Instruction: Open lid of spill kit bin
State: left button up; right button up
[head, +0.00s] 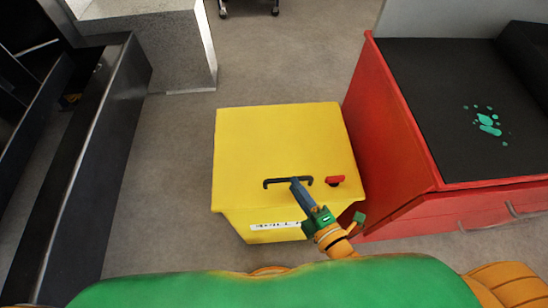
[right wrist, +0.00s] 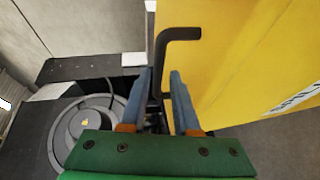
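The spill kit bin (head: 280,135) is a yellow box in the middle of the head view, with its lid down. A black bar handle (head: 276,181) lies on the lid near its front edge; it also shows in the right wrist view (right wrist: 178,35). My right gripper (head: 296,181) is at the right part of the handle. In the right wrist view my right gripper (right wrist: 161,72) has its blue fingers apart, one on each side of the handle bar. Whether they touch it cannot be seen. My left gripper is out of view.
A red latch (head: 335,181) sits right of the handle. A red cabinet (head: 400,130) with a black top stands close at the bin's right. A dark metal frame (head: 95,150) stands at the left, with clear floor (head: 165,165) between.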

aim_at(284, 172)
jog(key=b+x, duration=0.1)
jog(key=x, duration=0.5)
jog(key=shift+w+a, duration=0.25)
jog(key=shift+w, duration=0.05)
jog(key=shift+s, duration=0.1)
grip_shut()
dwell(0.9)
